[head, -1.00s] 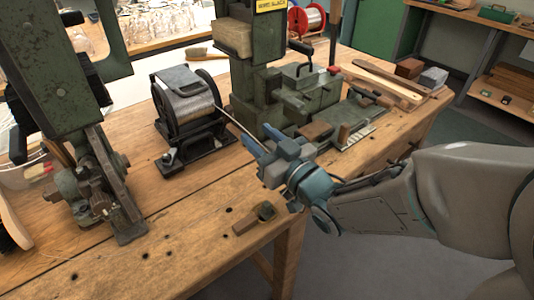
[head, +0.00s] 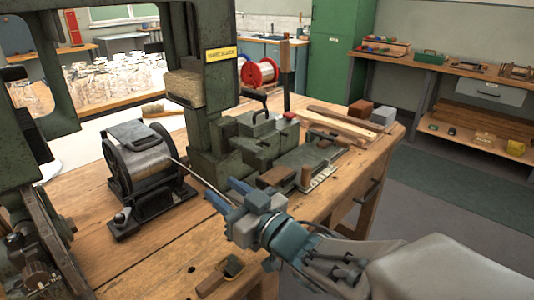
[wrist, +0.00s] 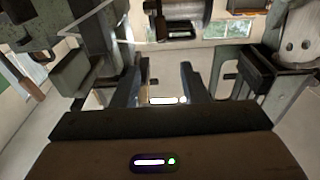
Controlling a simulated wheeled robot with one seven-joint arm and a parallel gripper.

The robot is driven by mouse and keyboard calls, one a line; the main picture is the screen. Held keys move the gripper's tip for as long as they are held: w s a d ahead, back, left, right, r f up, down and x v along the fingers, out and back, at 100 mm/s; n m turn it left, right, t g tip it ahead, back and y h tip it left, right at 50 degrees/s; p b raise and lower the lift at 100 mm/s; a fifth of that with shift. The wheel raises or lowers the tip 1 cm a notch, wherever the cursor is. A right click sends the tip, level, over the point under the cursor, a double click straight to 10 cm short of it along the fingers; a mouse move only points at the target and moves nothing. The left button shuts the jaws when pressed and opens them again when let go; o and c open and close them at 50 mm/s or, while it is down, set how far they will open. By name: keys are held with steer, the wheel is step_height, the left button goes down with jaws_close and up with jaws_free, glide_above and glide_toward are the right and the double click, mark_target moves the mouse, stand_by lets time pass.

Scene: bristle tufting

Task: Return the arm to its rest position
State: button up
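My arm reaches in from the lower right of the head view. My gripper (head: 228,194) has two blue fingers spread apart. It hangs over the front part of the wooden bench, right of the black-framed drum (head: 140,150) and in front of the green machine (head: 205,130). A thin rod or wire (head: 192,172) runs from the drum towards the gripper; its far end is hidden by the fingers. In the wrist view the gripper (wrist: 159,85) shows both fingers apart, with nothing visibly held between them.
A green press (head: 35,225) stands at the left. A green vise-like block (head: 250,140) and wooden strips (head: 340,122) are farther right. Open floor (head: 430,225) lies right of the bench.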

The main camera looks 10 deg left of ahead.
steer(key=w+d+r+m+t+h+p, duration=0.1)
steer(key=w+d+r+m+h+p, duration=0.25)
steer(key=d+h+p, duration=0.5)
steer(key=w+d+r+m+h+p, duration=0.25)
steer(key=d+m+h+p, duration=0.2)
steer(key=d, duration=0.65)
steer(key=s+d+r+m+g+h+p, duration=0.1)
steer(key=s+d+r+g+p, duration=0.2)
steer(key=s, duration=0.4)
steer(key=s+d+r+m+g+h+p, duration=0.1)
steer(key=s+d+r+m+g+p, duration=0.1)
steer(key=s+d+g+p, duration=0.3)
steer(key=s+d+r+p, duration=0.1)
steer(key=s+d+p, duration=0.1)
steer(key=p, duration=0.1)
steer(key=shift+s+g+h+p, duration=0.3)
steer(key=shift+s+g+h, duration=0.1)
